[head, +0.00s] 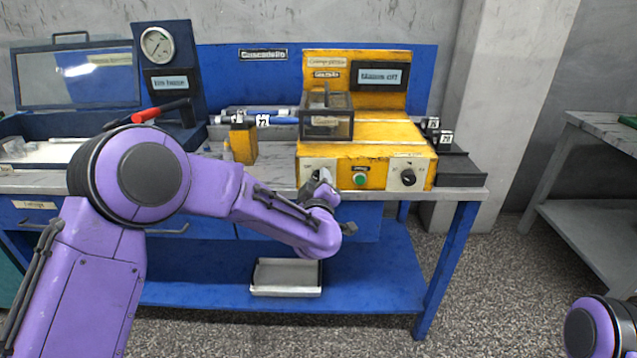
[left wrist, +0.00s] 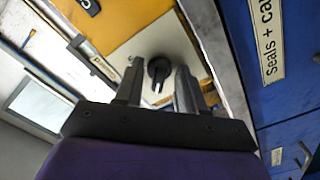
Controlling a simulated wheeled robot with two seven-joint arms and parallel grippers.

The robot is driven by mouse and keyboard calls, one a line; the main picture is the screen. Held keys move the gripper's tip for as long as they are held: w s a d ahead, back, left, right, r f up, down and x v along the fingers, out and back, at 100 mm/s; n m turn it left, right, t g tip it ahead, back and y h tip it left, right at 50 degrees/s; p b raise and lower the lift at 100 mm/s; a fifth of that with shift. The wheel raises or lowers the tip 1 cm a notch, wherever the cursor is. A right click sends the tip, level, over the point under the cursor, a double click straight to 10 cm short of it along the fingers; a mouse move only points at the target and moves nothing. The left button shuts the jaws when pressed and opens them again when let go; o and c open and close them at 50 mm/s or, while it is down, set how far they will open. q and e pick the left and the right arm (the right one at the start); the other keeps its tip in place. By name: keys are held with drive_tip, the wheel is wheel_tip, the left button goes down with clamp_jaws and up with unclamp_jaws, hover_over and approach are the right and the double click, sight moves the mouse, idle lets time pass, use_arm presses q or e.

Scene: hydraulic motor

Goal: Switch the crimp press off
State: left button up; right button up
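The yellow crimp press (head: 365,150) stands on the bench. Its dark display (head: 380,77) seems to read "Mains off", though the letters are small. The front has a green button (head: 360,180) and a black knob on a pale plate (head: 408,177) at right. My left gripper (head: 322,178) is at the left end of that front, covering most of the control there. In the left wrist view a black rotary switch (left wrist: 158,70) on a pale plate shows between the two parted fingers of my left gripper (left wrist: 160,76). I cannot tell whether they touch it. My right gripper is out of view.
A clear-walled guard box (head: 326,122) sits on the press. A gauge panel (head: 160,60) and a red-handled lever (head: 160,112) stand left. Small black blocks (head: 440,135) are at right. A tray (head: 286,277) lies on the lower shelf. Another table (head: 600,140) is far right.

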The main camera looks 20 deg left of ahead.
use_arm(q)
drive_tip(key=shift+s, duration=0.1)
drive_tip(key=v, duration=1)
drive_tip(key=shift+s, duration=0.2)
